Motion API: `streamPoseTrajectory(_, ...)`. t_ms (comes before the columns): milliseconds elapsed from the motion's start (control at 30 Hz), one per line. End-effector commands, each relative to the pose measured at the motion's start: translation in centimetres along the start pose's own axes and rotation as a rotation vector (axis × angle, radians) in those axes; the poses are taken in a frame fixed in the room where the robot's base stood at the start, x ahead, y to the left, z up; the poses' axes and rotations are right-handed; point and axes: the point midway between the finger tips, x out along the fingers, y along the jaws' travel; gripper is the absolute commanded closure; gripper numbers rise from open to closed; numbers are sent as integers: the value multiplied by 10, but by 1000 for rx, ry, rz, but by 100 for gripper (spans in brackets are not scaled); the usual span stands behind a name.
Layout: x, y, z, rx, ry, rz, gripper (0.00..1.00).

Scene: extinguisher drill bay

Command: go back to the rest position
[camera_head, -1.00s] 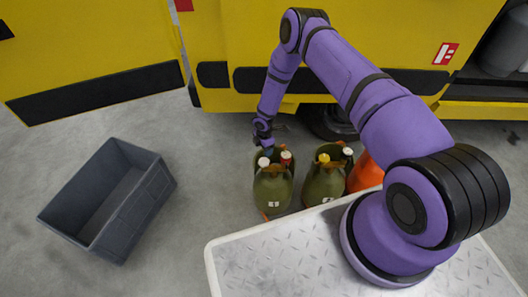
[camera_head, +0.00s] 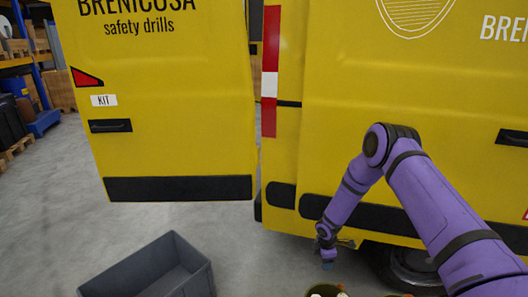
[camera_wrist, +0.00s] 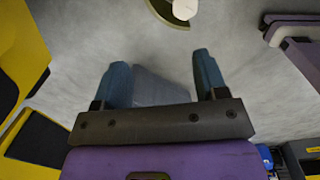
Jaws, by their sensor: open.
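My gripper (camera_head: 327,262) hangs at the end of my purple arm, near the lower edge of the head view, in front of the yellow van. In the wrist view its two blue fingers (camera_wrist: 160,66) stand wide apart. No object is clamped between them. A grey shape (camera_wrist: 160,88) shows beyond the fingers; I cannot tell what it is. A green rim with a white cap (camera_wrist: 184,9) shows at the top of the wrist view, apart from the fingers.
A grey crate (camera_head: 203,283) stands on the floor at the lower left. The yellow van (camera_head: 345,100) fills the back, with a door (camera_head: 170,150) swung open to the left. Shelving and pallets stand at far left. Concrete floor (camera_head: 60,205) is clear left of the door.

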Motion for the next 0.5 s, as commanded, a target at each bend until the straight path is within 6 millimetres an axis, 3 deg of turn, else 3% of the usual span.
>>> streamPoseTrajectory(33,-26,9,5,29,-10,16,34)
streamPoseTrajectory(200,-101,24,19,143,-40,49,34)
streamPoseTrajectory(500,-231,27,41,350,-74,112,34)
